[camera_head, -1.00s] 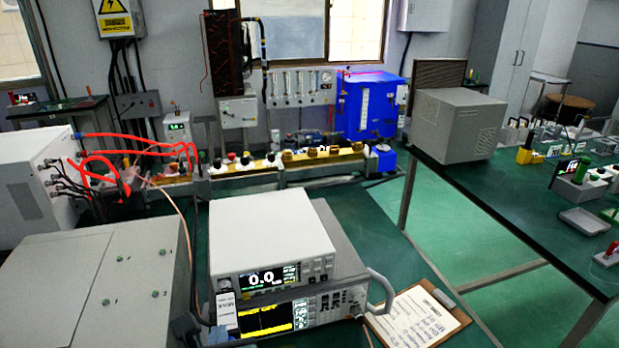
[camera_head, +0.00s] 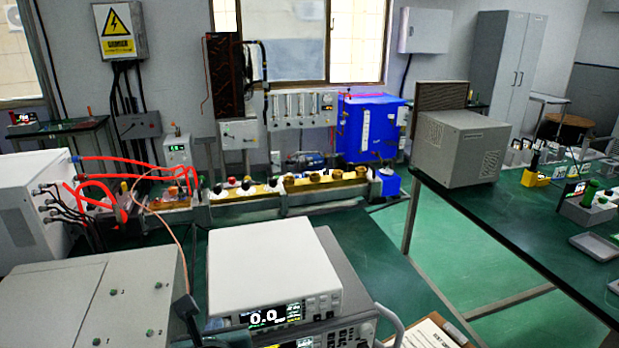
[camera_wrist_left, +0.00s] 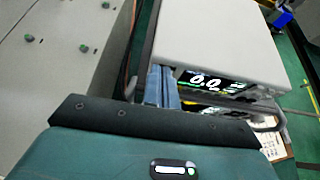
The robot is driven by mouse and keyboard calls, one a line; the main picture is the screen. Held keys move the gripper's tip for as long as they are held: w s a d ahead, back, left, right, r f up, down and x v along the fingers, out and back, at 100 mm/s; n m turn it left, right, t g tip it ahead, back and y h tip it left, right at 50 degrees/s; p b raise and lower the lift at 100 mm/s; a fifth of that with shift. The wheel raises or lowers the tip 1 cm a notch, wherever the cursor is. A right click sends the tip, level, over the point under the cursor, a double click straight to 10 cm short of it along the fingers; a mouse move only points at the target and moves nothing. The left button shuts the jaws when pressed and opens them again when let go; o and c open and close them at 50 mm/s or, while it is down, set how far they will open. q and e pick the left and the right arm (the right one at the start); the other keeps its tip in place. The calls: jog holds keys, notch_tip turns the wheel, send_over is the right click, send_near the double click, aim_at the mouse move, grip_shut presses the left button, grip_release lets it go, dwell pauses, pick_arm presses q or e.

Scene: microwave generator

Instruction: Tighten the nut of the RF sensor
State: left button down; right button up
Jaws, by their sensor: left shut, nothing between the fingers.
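I cannot clearly make out the RF sensor or its nut in either view. A thin copper-coloured cable (camera_head: 181,232) curves from the waveguide line (camera_head: 262,190) on the far bench down towards the meter. The white power meter (camera_head: 270,265) sits at the bottom centre with a lit display. My left gripper (camera_head: 186,308) shows as a dark shape at the bottom edge, between the meter and the grey cabinet. In the left wrist view its fingers (camera_wrist_left: 162,85) are together and empty, beside the meter's front. My right gripper is not in view.
The grey cabinet (camera_head: 95,300) stands at left and a white unit with red cables (camera_head: 32,205) behind it. A clipboard (camera_head: 432,332) lies right of the meter. A second table stands at right.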

pick_arm(q)
jog(key=shift+w+a, duration=0.1)
jog(key=shift+w, duration=0.1)
jog(key=shift+f, duration=0.3)
dwell(0.6)
jog(key=shift+d, duration=0.3)
jog(key=shift+w+d, duration=0.2)
jog(key=shift+d, duration=0.4)
jog(key=shift+d+f, duration=0.15)
jog(key=shift+d, duration=0.1)
dwell(0.4)
jog(key=shift+w+d+r, duration=0.1)
jog(key=shift+r, duration=0.25)
jog(key=shift+s+d+r, duration=0.1)
jog(key=shift+s+d, duration=0.15)
jog(key=shift+s, duration=0.7)
jog(key=shift+s+d+r, duration=0.1)
jog(key=shift+s+d, duration=0.2)
jog(key=shift+s, duration=0.65)
jog(key=shift+s+d, duration=0.25)
jog(key=shift+s, duration=0.7)
